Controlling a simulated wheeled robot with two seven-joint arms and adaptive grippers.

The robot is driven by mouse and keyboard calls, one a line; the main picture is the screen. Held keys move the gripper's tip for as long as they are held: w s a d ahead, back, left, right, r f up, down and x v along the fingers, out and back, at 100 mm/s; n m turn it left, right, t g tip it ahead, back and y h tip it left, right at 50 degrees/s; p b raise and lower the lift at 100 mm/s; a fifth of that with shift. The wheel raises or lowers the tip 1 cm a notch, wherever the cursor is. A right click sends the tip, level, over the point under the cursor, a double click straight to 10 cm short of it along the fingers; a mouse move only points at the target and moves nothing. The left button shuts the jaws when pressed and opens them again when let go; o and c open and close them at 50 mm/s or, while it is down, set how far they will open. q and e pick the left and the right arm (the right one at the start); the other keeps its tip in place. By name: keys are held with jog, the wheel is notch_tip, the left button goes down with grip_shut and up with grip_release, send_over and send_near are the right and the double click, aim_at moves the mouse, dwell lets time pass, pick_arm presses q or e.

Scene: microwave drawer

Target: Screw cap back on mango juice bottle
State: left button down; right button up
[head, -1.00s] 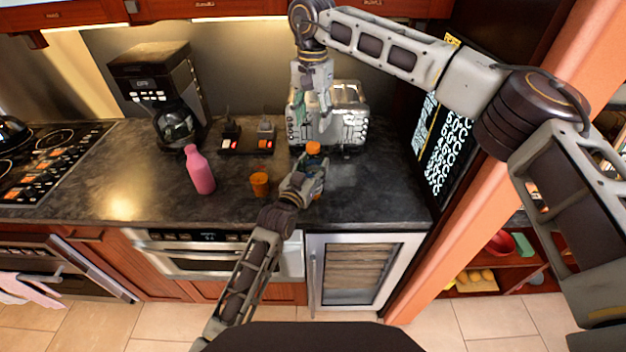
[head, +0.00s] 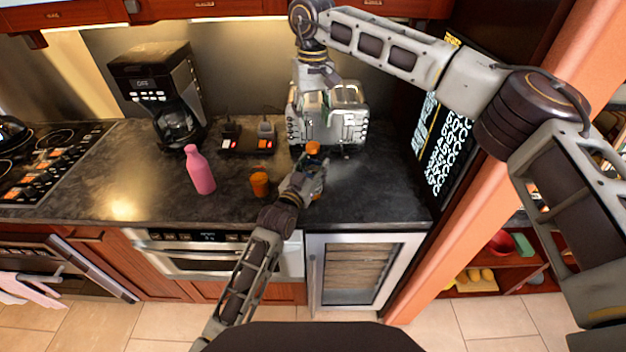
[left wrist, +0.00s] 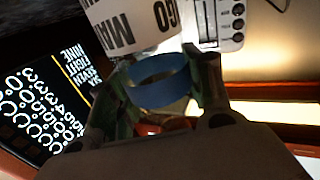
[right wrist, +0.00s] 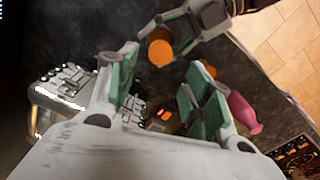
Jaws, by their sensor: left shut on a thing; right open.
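The mango juice bottle is held upright by my left gripper (head: 314,172) over the front of the counter. Its orange top (head: 313,148) shows above the fingers, and also in the right wrist view (right wrist: 160,47); I cannot tell whether this is the cap or the open mouth. In the left wrist view, the bottle's white lettered label (left wrist: 135,22) and a blue ring (left wrist: 160,80) show between the fingers. My right gripper (head: 328,84) is higher, in front of the toaster, apart from the bottle. Its green-padded fingers are spread and empty in the right wrist view (right wrist: 157,62).
A silver toaster (head: 345,118) stands behind the bottle. An orange cup (head: 260,184) and pink bottle (head: 199,170) stand to the left. A coffee maker (head: 160,85) is farther back. The counter right of my left gripper is clear (head: 375,190).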

aim_at(313, 145)
jog(key=shift+n, duration=0.5)
jog(key=shift+f, duration=4)
jog(key=shift+c, duration=0.4)
jog(key=c, duration=1)
jog(key=shift+c, duration=0.2)
